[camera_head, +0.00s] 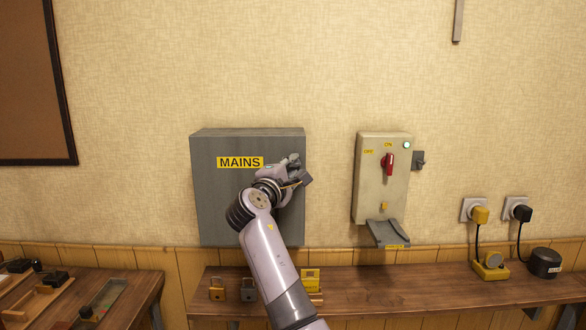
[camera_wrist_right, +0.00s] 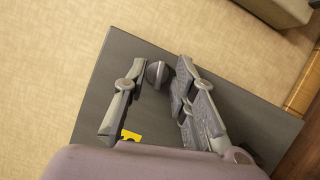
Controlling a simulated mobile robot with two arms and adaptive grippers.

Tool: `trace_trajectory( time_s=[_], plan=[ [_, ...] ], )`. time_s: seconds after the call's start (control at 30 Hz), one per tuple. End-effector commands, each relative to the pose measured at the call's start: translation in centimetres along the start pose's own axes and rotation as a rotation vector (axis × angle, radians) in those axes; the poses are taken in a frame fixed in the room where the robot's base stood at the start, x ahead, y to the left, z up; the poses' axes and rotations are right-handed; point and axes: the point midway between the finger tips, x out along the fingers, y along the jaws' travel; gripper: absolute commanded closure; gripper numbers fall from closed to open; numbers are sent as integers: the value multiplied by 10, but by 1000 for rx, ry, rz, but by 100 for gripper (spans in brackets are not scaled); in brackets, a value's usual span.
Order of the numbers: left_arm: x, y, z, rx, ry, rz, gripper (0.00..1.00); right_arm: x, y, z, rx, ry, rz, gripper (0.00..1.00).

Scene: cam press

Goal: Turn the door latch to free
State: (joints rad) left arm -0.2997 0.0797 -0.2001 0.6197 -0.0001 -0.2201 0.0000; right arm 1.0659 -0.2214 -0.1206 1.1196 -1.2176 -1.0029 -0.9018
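The grey box marked MAINS (camera_head: 222,205) hangs on the wall, its front door shut. In the right wrist view a dark rounded knob, which looks like the door latch (camera_wrist_right: 157,74), stands out from the grey door (camera_wrist_right: 235,105). My right gripper (camera_head: 297,172) is at the right part of the door in the head view. Its fingers are apart, one on each side of the knob; I cannot tell whether either touches it. The gripper hides the latch in the head view, and its turned position is hard to read. My left gripper is not in view.
Right of the box is a pale switch box (camera_head: 369,180) with a red handle (camera_head: 388,164) and a lit lamp. Below, a wooden shelf (camera_head: 420,292) carries padlocks (camera_head: 248,290), a yellow block (camera_head: 310,280) and plug items. A side bench (camera_head: 130,300) stands left.

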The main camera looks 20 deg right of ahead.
Motion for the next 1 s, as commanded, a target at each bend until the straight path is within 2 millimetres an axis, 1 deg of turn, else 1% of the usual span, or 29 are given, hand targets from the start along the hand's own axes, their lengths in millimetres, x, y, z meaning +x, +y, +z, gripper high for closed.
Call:
trace_trajectory(
  time_s=[0.27, 0.37, 0.6, 0.7, 0.83, 1.0],
  plan=[
    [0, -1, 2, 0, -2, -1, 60, -2, 0, 0, 0, 0, 1, 74],
    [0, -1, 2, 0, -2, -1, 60, -11, 0, -1, 0, 2, 1, 74],
    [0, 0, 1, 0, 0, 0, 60, -52, -1, -1, 2, 3, 0, 74],
    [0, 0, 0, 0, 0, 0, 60, -64, -1, -1, 0, 1, 0, 74],
    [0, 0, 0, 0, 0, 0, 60, -74, 0, -1, 0, 1, 0, 74],
    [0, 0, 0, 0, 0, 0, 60, -75, 0, 0, 0, 0, 1, 74]
  ],
)
